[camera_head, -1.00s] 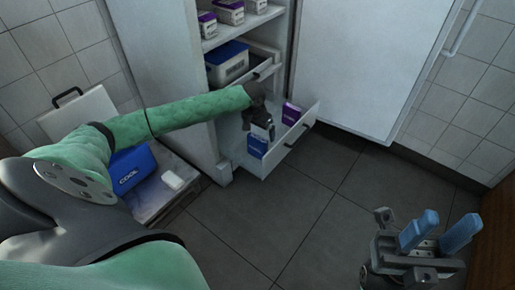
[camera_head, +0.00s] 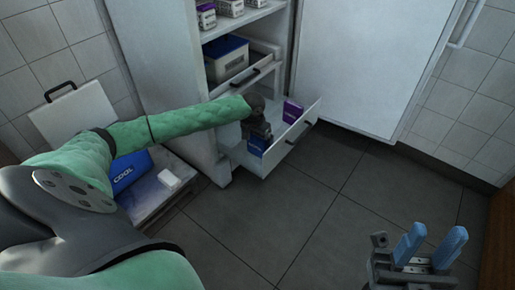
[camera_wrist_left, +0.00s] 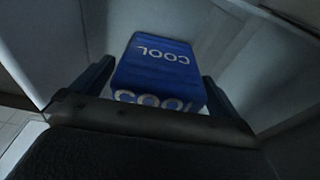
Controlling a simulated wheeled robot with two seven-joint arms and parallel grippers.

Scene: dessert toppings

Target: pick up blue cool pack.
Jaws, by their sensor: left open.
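A blue cool pack (camera_head: 258,144) stands in the open drawer (camera_head: 284,158) of the white cabinet. In the left wrist view the blue pack (camera_wrist_left: 153,65) shows white "COOL" lettering on two faces. My left gripper (camera_head: 258,130) reaches down into the drawer at this pack. In the left wrist view its fingers (camera_wrist_left: 156,72) are apart, one on each side of the pack; I cannot tell whether they touch it. My right gripper (camera_head: 437,239) is open and empty over the floor at the lower right.
A purple-and-white box (camera_head: 292,111) stands in the drawer beside the gripper. An open white case (camera_head: 75,117) at the left holds another blue COOL pack (camera_head: 130,172) and a small white block (camera_head: 168,179). Shelves above hold a blue-lidded container (camera_head: 226,60) and several boxes.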

